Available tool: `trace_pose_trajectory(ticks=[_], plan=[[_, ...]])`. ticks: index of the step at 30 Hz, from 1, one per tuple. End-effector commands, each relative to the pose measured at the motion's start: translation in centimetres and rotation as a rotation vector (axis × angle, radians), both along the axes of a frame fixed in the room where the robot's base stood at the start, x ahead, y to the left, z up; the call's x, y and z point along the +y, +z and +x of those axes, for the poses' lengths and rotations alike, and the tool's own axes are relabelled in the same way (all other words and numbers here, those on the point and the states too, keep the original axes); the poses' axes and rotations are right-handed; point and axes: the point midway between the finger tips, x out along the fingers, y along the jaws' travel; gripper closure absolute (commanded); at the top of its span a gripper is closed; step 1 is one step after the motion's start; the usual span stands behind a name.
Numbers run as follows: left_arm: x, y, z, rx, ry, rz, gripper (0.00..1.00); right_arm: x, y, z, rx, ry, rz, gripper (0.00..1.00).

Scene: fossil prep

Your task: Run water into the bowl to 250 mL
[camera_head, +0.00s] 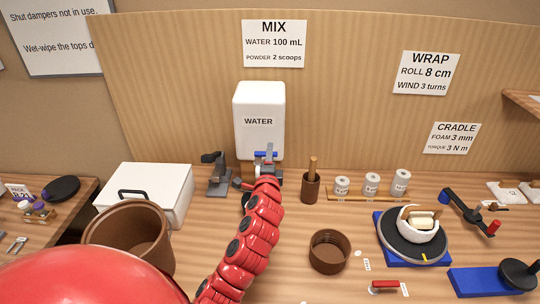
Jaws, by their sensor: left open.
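A white water tank (259,112) labelled WATER stands against the back board. A blue tap lever (265,154) shows at its lower front. My left gripper (266,163) is open at the tap, close to the lever; I cannot tell whether it touches. A dark rounded thing (245,200) below the tap is mostly hidden behind my red left arm; I cannot tell whether it is a bowl. A brown round open container (330,251) stands on the bench to the right of my arm. No water stream or level is visible. My right gripper is not in view.
A brown bucket (130,235) and a white lidded box (148,190) stand at left. A grey stand (217,176) is left of the tap. A wooden-handled pot (311,186), white jars (371,184) and a turntable (412,245) are at right. The MIX sign (274,43) reads water 100 mL.

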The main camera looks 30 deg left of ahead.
Motion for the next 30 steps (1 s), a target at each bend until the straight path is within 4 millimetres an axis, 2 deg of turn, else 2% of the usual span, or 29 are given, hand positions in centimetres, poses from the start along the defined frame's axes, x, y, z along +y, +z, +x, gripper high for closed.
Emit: trace_pose_trajectory(ticks=[13, 17, 18, 21, 30], plan=[[-4.1, -0.5, -6.9, 0.001, -0.002, 0.002, 0.55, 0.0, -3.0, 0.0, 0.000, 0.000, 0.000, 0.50], [-5.7, 0.1, -9.7, 0.006, -0.002, -0.001, 0.55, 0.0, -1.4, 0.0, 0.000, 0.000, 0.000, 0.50], [-6.1, 0.5, -10.0, 0.008, -0.004, -0.007, 0.55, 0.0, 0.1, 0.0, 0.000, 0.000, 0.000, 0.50], [-6.7, 0.5, -11.1, 0.009, -0.002, -0.009, 0.55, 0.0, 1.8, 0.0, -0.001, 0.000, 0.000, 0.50], [-8.2, 0.1, -13.8, 0.005, 0.001, -0.004, 0.55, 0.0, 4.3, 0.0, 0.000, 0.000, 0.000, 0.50]])
